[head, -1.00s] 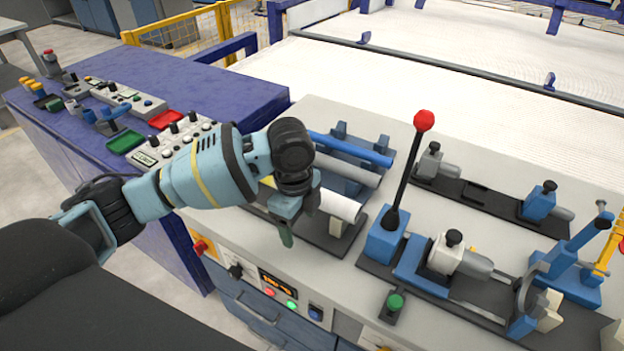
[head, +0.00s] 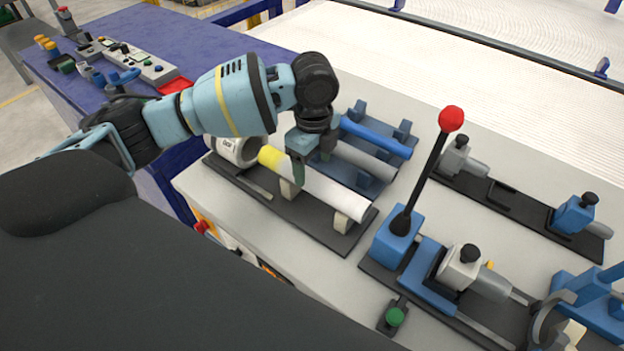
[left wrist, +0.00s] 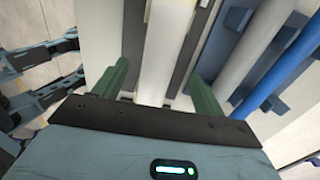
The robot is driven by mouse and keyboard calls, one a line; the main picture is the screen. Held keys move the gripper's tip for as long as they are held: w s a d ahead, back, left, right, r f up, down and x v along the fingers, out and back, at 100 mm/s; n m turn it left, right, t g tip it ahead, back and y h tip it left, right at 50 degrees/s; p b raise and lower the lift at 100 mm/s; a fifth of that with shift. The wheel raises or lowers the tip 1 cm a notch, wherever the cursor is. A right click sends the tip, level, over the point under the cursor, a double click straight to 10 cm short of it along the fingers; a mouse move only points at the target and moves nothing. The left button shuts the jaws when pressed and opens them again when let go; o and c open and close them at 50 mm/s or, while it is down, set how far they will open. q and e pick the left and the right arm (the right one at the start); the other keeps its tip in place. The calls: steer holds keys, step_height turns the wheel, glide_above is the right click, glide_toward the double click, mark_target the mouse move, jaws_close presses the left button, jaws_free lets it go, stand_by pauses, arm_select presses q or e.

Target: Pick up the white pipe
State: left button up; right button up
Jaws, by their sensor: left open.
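The white pipe (head: 338,193) has a yellow band at its left end and lies on cream supports on a dark base plate. It also shows in the left wrist view (left wrist: 166,45), running up between the fingers. My left gripper (head: 313,165) is open and points down over the pipe's left-middle part. In the left wrist view my left gripper (left wrist: 162,88) has one green finger on each side of the pipe. Whether the fingers touch the pipe cannot be told. My right gripper is not in view.
A grey pipe (head: 365,160) and a blue pipe (head: 380,138) lie on a blue rack just behind. A lever with a red knob (head: 451,118) stands to the right, near clamp fixtures (head: 462,268). A purple bench (head: 150,40) with controls is at the left.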

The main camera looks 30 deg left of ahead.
mark_target(314, 175)
arm_select(q)
steer(key=shift+f, duration=0.2)
steer(key=shift+d+f, duration=0.2)
steer(key=shift+f, duration=2.15)
steer(key=shift+c, duration=0.3)
steer(key=c, duration=1.1)
steer(key=shift+r, duration=0.1)
